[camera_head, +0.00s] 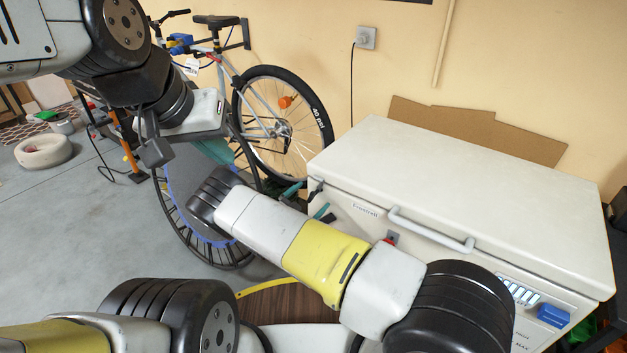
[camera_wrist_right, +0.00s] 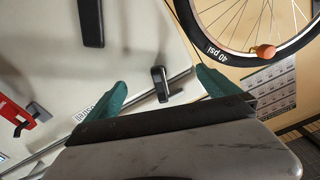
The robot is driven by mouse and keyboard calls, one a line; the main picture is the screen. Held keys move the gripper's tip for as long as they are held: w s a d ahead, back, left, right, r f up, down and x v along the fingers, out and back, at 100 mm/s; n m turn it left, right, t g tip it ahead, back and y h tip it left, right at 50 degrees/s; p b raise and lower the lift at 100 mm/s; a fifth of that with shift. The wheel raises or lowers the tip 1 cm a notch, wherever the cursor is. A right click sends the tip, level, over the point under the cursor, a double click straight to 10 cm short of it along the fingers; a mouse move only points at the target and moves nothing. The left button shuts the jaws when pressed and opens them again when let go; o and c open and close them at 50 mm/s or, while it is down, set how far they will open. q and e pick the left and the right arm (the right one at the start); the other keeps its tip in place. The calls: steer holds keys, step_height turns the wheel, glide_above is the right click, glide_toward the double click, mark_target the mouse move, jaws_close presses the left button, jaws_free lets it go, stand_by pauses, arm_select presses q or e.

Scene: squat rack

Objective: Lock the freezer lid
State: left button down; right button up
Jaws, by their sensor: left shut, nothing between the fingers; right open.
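The white chest freezer (camera_head: 480,180) stands at the right with its lid (camera_head: 450,165) down. A small black latch (camera_head: 316,189) is at the lid's left front corner; it also shows in the right wrist view (camera_wrist_right: 160,84). My right gripper (camera_head: 307,200) is open at that corner, its teal fingertips partly hidden behind my wrist. In the right wrist view its fingers stand apart on either side of the latch, with nothing gripped. A red catch (camera_wrist_right: 22,118) sits on the freezer front. My left gripper (camera_head: 216,150) is shut and empty, left of the freezer.
A white lid handle (camera_head: 430,230) spans the freezer front. A blue piece (camera_head: 553,316) is at its lower right. A bicycle (camera_head: 270,115) leans by the wall behind my left gripper. A round trampoline-like frame (camera_head: 185,205) stands left. Grey floor (camera_head: 60,215) is open farther left.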

mark_target(309, 199)
steer(key=shift+v, duration=3.3)
